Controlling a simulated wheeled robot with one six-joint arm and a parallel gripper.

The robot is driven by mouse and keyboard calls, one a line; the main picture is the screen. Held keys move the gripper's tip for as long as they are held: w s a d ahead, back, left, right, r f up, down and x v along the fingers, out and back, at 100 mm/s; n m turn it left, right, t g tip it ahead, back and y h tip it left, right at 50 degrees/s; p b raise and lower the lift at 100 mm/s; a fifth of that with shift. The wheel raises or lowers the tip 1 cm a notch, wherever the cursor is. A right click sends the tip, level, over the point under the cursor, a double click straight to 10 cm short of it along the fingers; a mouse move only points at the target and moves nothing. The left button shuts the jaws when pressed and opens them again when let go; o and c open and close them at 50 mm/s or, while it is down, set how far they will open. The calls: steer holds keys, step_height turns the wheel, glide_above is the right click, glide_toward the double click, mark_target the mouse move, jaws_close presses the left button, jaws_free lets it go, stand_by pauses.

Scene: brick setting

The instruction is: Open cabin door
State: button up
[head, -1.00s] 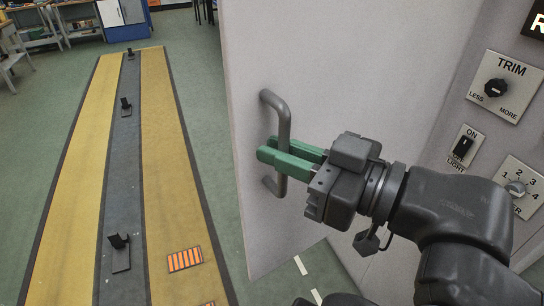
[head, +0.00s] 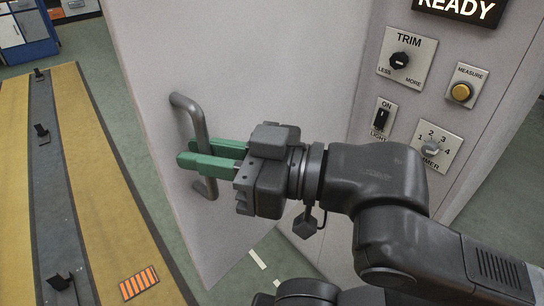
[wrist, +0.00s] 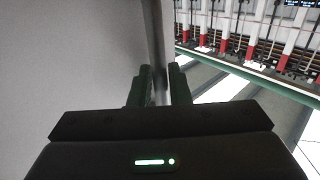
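The cabin door (head: 250,60) is a pale grey panel that stands at an angle to the control wall, its lower edge above the green floor. Its grey bar handle (head: 188,107) is near the door's left edge. My gripper (head: 198,152) has its green fingers on either side of the handle's upright bar. In the wrist view, the bar (wrist: 156,40) runs between the two fingers (wrist: 158,88), which sit close against it. The door's face (wrist: 70,60) fills the left of that view.
A yellow and grey floor strip (head: 85,160) lies at left. Green floor beside it is open.

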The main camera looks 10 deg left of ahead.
steer(key=d+b, duration=0.1)
steer(key=d, duration=1.3)
steer(key=shift+a, duration=0.15)
steer(key=shift+a+p, duration=0.5)
steer(key=shift+a, duration=6.4)
steer(key=shift+r, duration=0.1)
